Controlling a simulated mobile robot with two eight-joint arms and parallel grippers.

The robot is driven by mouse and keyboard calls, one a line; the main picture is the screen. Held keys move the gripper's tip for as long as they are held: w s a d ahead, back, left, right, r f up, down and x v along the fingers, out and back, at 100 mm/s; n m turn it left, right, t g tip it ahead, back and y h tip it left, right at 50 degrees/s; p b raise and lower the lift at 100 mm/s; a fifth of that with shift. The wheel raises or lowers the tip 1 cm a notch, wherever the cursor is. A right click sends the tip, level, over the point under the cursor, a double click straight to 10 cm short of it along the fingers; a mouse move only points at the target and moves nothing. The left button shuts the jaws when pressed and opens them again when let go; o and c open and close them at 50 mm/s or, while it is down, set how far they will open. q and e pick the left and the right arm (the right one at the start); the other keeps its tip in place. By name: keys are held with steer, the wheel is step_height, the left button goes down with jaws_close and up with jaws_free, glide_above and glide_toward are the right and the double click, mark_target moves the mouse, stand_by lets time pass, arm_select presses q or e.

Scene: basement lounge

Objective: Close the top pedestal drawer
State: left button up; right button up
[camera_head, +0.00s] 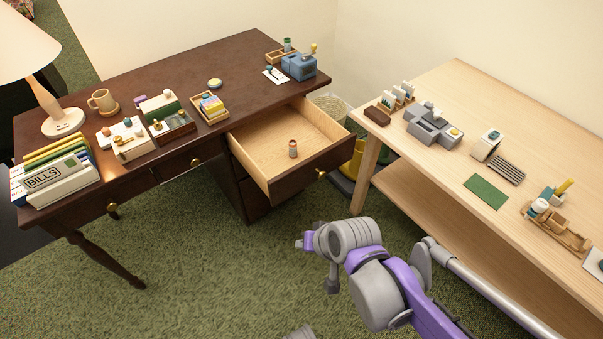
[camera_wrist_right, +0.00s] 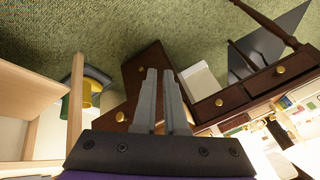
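The top pedestal drawer (camera_head: 262,154) is pulled far out of the right side of the dark wooden desk (camera_head: 190,75) in the head view. Its inside is light wood, and a small orange-brown jar (camera_head: 293,149) stands in it. A brass knob (camera_head: 320,174) is on its dark front. My right gripper (camera_head: 300,244) is in front of and below the drawer front, apart from it, over the green carpet. In the wrist view its fingers (camera_wrist_right: 159,72) are close together with nothing between them. My left gripper is not recognisable in either view.
A light wooden table (camera_head: 455,110) with several small items stands to the right, close to the drawer's front corner. A yellow and grey object (camera_head: 350,170) and a bin (camera_head: 331,104) are between desk and table. Open carpet (camera_head: 190,260) lies left of my right arm.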

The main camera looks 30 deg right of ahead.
steer(key=w+d+r+m+t, duration=0.1)
steer(key=w+d+m, duration=0.1)
steer(key=d+m, duration=0.1)
steer(key=w+d+r+m+t, duration=0.1)
steer(key=w+d+r+m, duration=0.1)
steer(key=w+d+m, duration=0.1)
steer(key=w+d+r+m+t, duration=0.1)
steer(key=w+d+m, duration=0.2)
steer(key=d+m, duration=0.1)
steer(key=shift+d+r+p, duration=0.1)
steer(key=shift+r+p, duration=0.15)
steer(key=shift+p, duration=0.1)
jaws_close()
steer(key=b, duration=0.5)
glide_toward(290, 173)
steer(key=shift+m+t, duration=0.3)
steer(key=w+f, duration=0.1)
steer(key=f, duration=0.1)
steer(key=w+f, duration=0.2)
steer(key=f, duration=0.1)
steer(key=shift+a+f, duration=0.25)
steer(key=shift+f, duration=0.1)
steer(key=shift+w, duration=0.45)
steer(key=shift+w+a, duration=0.1)
steer(key=shift+w, duration=0.5)
steer(key=w+a, duration=0.1)
steer(key=w, duration=2.2)
steer(key=shift+a, duration=0.35)
